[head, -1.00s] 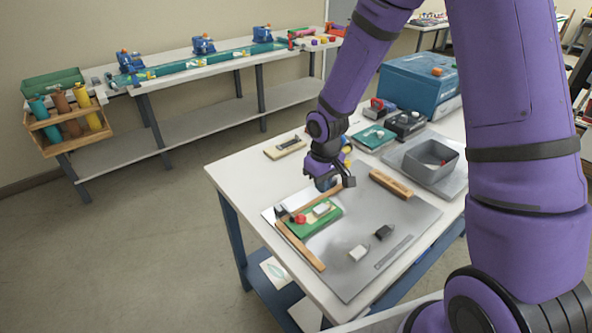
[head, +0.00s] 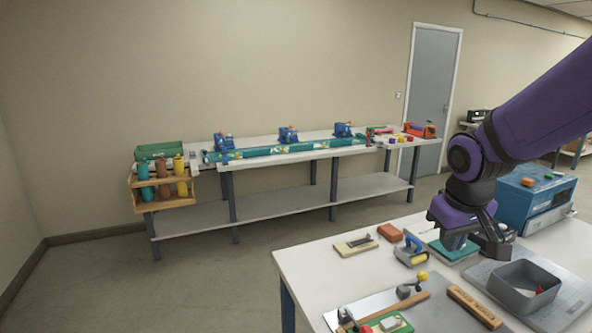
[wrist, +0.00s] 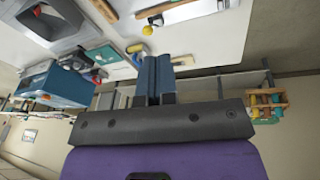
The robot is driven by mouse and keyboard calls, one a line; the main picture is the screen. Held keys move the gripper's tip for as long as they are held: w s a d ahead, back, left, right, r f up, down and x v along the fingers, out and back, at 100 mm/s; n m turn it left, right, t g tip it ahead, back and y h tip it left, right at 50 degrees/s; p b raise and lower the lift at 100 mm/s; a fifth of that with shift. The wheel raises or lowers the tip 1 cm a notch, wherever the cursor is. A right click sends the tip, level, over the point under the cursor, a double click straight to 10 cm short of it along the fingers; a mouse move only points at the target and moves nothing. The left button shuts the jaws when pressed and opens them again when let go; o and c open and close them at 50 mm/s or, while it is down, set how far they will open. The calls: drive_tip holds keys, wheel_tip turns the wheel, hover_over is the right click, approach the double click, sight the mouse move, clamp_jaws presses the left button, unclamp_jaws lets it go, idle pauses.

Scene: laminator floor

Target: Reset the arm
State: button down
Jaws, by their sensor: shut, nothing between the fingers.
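My gripper (head: 455,241) is raised over the back part of the white worktable (head: 310,262) in the head view, with the purple wrist above it. In the wrist view its two blue fingers (wrist: 154,78) lie side by side, shut with nothing between them. The rest of my purple arm reaches in from the right edge of the head view.
A blue machine (head: 535,196) and a grey tray (head: 528,276) stand at the right of the table.

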drive_tip(key=s+d+r+m+t, duration=0.1)
drive_tip(key=s+r, duration=0.4)
drive_tip(key=s, duration=0.3)
drive_tip(key=s+d+r+m+t+y, duration=0.1)
drive_tip(key=s+r, duration=0.5)
drive_tip(key=s, duration=0.2)
drive_tip(key=shift+s+t, duration=0.2)
drive_tip(key=shift+t, duration=0.1)
idle(0.7)
